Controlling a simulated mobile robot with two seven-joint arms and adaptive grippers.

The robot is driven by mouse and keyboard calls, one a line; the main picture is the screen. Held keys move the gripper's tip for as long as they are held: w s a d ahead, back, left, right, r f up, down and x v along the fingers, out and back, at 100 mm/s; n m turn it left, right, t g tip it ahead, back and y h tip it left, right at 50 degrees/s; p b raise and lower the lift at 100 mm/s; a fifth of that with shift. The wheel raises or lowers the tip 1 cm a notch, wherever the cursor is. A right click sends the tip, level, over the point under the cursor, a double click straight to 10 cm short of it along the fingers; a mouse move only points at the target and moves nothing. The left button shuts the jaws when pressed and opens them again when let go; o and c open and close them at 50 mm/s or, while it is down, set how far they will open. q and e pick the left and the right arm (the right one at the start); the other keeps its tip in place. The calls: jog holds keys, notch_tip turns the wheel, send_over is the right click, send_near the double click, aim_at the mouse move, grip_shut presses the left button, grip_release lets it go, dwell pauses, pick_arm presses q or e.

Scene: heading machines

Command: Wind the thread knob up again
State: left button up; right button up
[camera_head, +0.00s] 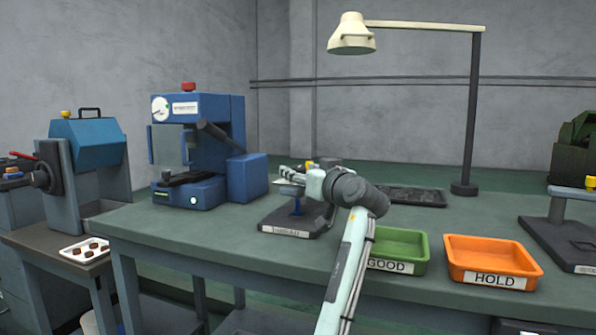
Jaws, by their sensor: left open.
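A small gauge stand with a dark, labelled base (285,222) and a blue post (296,206) stands on the green bench, left of the green tray. A small yellow piece (310,164) shows just behind my left gripper; I cannot tell if it is the thread knob. My left gripper (284,177) is open, at the top of this stand, with its fingers pointing left. The gripper and wrist hide much of the stand's upper part, and contact cannot be told. My right gripper is not in view.
A green GOOD tray (424,254) and an orange HOLD tray (535,270) sit at the bench front. Another stand with a yellow knob (590,183) is at the far right. A blue machine (225,115) stands left, a lamp (463,189) and dark mat (415,196) behind.

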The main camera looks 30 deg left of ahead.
pick_arm(q)
jog(key=v, duration=1)
jog(key=shift+f, duration=0.1)
